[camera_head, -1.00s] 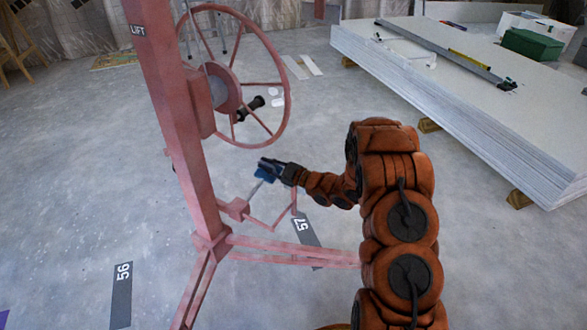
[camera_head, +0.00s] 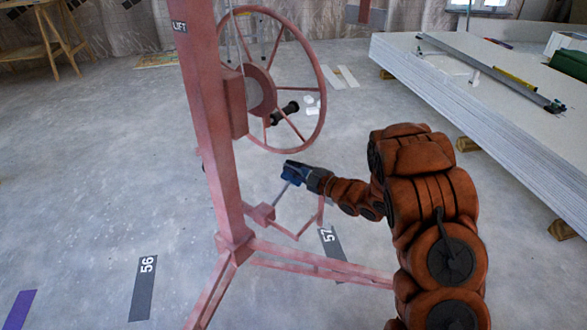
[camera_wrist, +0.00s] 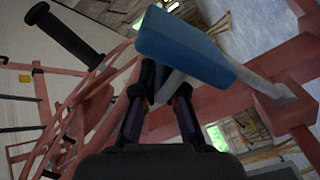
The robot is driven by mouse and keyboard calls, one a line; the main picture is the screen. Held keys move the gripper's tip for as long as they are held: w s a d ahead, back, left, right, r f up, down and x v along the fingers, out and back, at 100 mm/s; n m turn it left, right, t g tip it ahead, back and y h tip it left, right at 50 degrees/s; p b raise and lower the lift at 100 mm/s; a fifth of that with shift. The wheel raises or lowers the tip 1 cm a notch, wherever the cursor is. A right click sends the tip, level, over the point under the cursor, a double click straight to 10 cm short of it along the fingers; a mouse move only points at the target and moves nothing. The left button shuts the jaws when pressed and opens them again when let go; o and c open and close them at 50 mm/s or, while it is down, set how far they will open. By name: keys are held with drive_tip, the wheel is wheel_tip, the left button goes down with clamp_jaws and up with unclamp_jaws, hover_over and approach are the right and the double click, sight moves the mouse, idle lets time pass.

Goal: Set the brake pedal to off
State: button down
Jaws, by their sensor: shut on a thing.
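The brake pedal has a blue pad (camera_head: 291,174) on a thin grey lever. The lever rises at a slant from a small pink box (camera_head: 262,213) low on the lift's pink column (camera_head: 218,140). My gripper (camera_head: 302,173) reaches in from the right and is shut on the pedal, at the pad. In the wrist view the blue pad (camera_wrist: 185,45) lies over the fingertips of my gripper (camera_wrist: 160,88), and the grey lever (camera_wrist: 265,87) runs right to its pink mount. The exact contact is partly hidden by the pad.
The lift's large pink handwheel (camera_head: 322,95) with a black handle (camera_head: 285,113) stands above the pedal. Pink legs (camera_head: 320,266) spread along the floor below. A stack of white panels (camera_head: 450,95) lies at the right. The floor at left is mostly clear.

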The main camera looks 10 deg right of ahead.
drive_tip(key=shift+s+a+f, duration=0.25)
drive_tip(key=shift+a+f, duration=0.05)
drive_tip(key=c, duration=1.3)
unclamp_jaws()
drive_tip(key=shift+a+r, duration=0.1)
drive_tip(key=shift+r, duration=0.05)
drive_tip(key=shift+o, duration=0.3)
drive_tip(key=shift+r, duration=0.1)
drive_tip(key=shift+d, duration=0.2)
drive_tip(key=v, duration=1.1)
drive_tip(key=shift+s+d, duration=0.3)
